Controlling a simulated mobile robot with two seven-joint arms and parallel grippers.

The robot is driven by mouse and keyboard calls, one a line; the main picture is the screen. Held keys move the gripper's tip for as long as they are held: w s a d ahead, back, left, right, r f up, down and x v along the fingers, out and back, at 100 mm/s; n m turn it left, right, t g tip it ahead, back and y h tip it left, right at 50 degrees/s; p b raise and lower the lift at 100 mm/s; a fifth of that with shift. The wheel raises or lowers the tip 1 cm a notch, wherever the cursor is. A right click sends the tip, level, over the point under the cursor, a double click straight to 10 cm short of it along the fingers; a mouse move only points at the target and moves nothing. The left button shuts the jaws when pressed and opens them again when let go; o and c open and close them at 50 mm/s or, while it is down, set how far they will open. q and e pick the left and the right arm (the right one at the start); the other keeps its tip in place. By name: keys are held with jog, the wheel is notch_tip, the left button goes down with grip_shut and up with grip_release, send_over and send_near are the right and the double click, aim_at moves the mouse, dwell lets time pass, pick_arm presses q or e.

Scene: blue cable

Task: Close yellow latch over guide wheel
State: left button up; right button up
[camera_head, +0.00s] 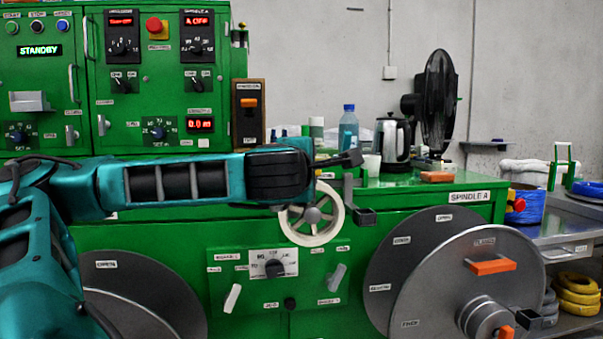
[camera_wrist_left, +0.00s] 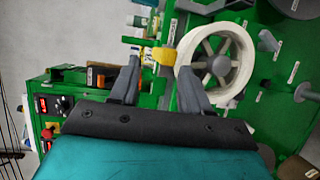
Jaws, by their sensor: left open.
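The guide wheel (camera_head: 331,228) is a pale spoked ring with a grey hub on the front of the green machine. It also shows in the left wrist view (camera_wrist_left: 242,70). The yellow latch (camera_wrist_left: 163,55) is a small block beside the wheel's rim in the wrist view. In the head view it is mostly hidden behind my arm and gripper. My left gripper (camera_wrist_left: 159,65) is open, with the latch showing between its fingertips; I cannot tell whether they touch it. The right finger overlaps the wheel's rim. In the head view my left gripper (camera_head: 356,187) is by the wheel's upper right.
A green control cabinet (camera_head: 120,85) stands at the left. A kettle (camera_head: 393,138), a blue bottle (camera_head: 348,125) and a black fan (camera_head: 438,100) are behind the wheel. A large grey spindle disc (camera_head: 440,275) is at the right. A knob panel (camera_head: 260,285) sits below the wheel.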

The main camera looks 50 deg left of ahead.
pick_arm(q)
jog(key=v, duration=0.5)
dwell(0.5)
